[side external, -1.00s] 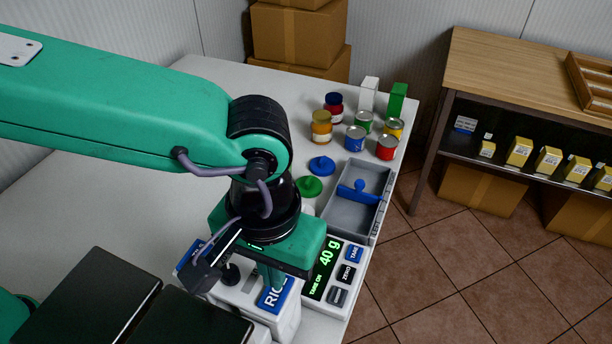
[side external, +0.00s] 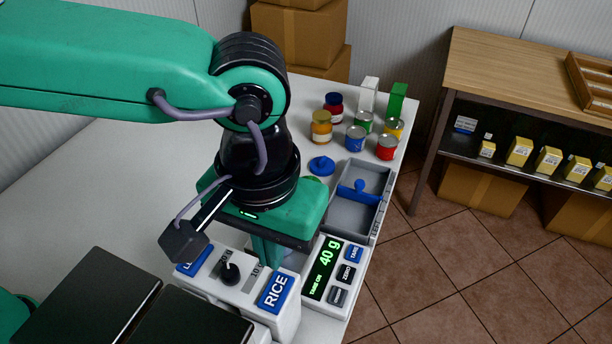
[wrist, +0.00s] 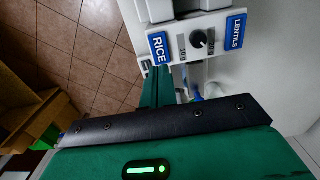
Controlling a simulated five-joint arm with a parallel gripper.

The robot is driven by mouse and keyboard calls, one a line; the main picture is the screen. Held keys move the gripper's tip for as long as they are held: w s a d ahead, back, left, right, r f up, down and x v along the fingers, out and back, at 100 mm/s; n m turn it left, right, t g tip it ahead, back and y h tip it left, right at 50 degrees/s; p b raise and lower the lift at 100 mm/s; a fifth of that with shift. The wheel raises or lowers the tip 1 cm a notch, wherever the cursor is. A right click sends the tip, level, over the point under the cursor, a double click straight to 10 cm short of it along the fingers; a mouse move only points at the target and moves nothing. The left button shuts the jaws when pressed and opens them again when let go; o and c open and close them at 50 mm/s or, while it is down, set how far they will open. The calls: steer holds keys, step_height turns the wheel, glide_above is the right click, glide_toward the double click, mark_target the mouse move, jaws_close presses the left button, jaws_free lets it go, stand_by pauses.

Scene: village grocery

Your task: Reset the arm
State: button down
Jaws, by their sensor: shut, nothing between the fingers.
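My gripper (side external: 266,256) hangs below the green wrist housing, pointing down behind the white dispenser (side external: 236,301) and beside the scale (side external: 322,290). It is shut and empty. Its green fingers also show in the wrist view (wrist: 166,84), close to the RICE label. The dispenser has a blue RICE label (side external: 274,291), a blue lentils label (side external: 193,262) and a black knob (side external: 230,273). The scale display reads 40 g. The fingertips are partly hidden behind the dispenser, and I cannot tell whether they touch anything.
A grey tray (side external: 381,182) with a blue divider stands beyond the scale. Several jars and cans, including a yellow jar (side external: 321,128), stand at the table's far end near a blue lid (side external: 321,165). A wooden shelf (side external: 500,70) stands right. The table's left is clear.

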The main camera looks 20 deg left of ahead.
steer(key=w+a+r+t+h, duration=0.1)
steer(key=w+a+r, duration=0.15)
steer(key=a, duration=0.75)
steer(key=w+a+r+t, duration=0.1)
steer(key=w+a, duration=0.3)
steer(key=a, duration=0.6)
steer(key=s+a+f+t, duration=0.1)
steer(key=s+a, duration=0.2)
steer(key=a, duration=0.5)
steer(key=s+a+f+t+y, duration=0.1)
steer(key=s+a+f+t, duration=0.1)
steer(key=a, duration=0.7)
steer(key=shift+s+a+t, duration=0.25)
steer(key=shift+s+t, duration=0.05)
steer(key=shift+s, duration=0.45)
